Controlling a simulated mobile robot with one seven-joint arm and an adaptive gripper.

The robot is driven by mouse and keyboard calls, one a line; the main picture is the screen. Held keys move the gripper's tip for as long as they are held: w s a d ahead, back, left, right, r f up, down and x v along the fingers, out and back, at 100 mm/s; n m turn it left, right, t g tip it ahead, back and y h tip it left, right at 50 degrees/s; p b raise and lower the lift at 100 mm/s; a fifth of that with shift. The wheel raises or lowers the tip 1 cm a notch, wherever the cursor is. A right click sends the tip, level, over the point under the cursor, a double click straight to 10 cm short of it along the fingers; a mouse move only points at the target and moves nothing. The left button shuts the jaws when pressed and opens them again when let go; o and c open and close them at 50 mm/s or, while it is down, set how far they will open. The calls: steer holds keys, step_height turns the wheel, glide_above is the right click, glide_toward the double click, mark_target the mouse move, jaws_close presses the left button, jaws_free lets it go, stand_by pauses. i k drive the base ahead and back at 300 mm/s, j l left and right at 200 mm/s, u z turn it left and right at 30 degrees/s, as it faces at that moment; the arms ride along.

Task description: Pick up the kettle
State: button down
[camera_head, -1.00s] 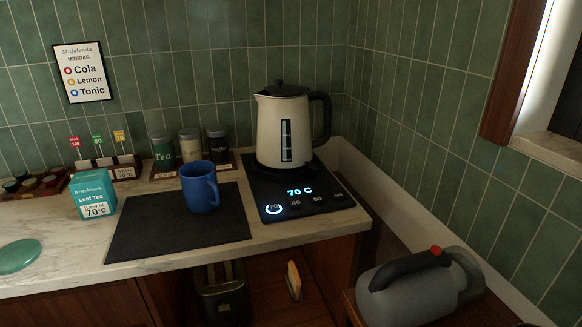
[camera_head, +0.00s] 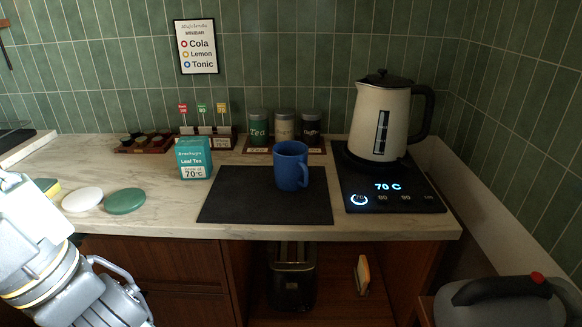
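The kettle (camera_head: 378,122) is cream with a dark lid and a dark handle on its right side. It stands upright on the black heating base (camera_head: 392,194), whose display reads 70 C. My arm shows at the lower left of the head view, well to the left of the kettle and apart from it. The fingers of my gripper cannot be made out, so I cannot tell whether it is open or shut.
A blue mug (camera_head: 290,166) stands on a black mat (camera_head: 240,206) left of the base. A teal tea box (camera_head: 193,158), canisters (camera_head: 284,127) and two round lids (camera_head: 125,201) share the counter. A grey jug (camera_head: 495,302) is at lower right. The tiled wall is close behind the kettle.

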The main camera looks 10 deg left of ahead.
mark_target(377, 136)
steer(key=j, duration=0.6)
steer(key=i+j, duration=0.1)
steer(key=j, duration=0.45)
steer(key=j+z, duration=0.15)
steer(key=z, duration=0.2)
steer(key=j+z, duration=0.2)
steer(key=z, duration=0.15)
steer(key=j+z, duration=0.2)
steer(key=z, duration=0.15)
steer(key=i+l+z, duration=0.15)
steer(key=z, duration=0.25)
steer(key=i+z, duration=0.3)
steer(key=z, duration=0.15)
